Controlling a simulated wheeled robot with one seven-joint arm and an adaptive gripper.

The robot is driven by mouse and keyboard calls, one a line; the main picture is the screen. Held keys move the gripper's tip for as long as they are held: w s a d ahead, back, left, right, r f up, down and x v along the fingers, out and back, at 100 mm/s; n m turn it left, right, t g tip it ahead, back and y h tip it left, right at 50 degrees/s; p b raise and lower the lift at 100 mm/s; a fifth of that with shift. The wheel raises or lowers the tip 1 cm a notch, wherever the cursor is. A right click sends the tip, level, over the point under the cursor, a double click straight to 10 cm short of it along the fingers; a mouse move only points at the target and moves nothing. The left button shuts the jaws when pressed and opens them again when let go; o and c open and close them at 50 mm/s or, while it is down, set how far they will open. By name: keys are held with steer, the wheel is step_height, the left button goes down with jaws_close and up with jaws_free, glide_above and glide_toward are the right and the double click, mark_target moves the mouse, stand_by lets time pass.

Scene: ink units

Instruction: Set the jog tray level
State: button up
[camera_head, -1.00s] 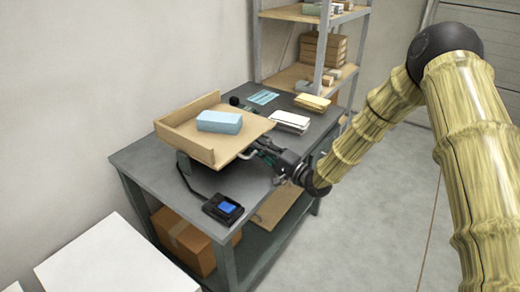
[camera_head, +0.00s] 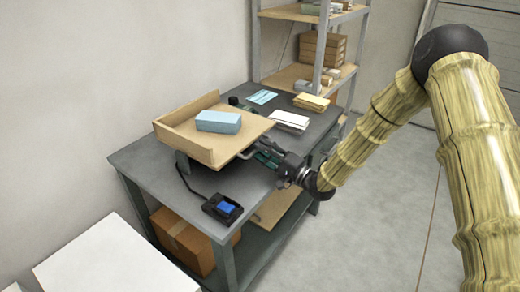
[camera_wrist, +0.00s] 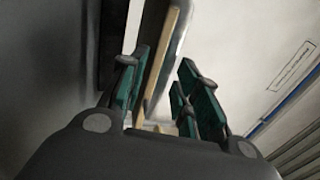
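The jog tray (camera_head: 185,137) is a light wooden tray with raised walls along its left and back sides, held above the grey table on a dark stand. A pale blue block (camera_head: 218,122) lies on it. I cannot judge its exact slope. My gripper (camera_head: 262,156) is at that right side, close to the handle. In the wrist view its green-padded fingers (camera_wrist: 165,92) are apart, with a wooden strip (camera_wrist: 156,75) between them, nearer the left finger. Whether a finger touches anything is unclear.
A small black box with a blue screen (camera_head: 222,209) sits on the table's front, cabled toward the tray's stand. White and yellow paper stacks (camera_head: 289,120) (camera_head: 311,102) and a blue sheet (camera_head: 262,97) lie behind. A shelf rack (camera_head: 305,75) stands at the back.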

steer(key=v, duration=1)
steer(key=shift+s+d, duration=0.2)
steer(key=shift+f, duration=0.1)
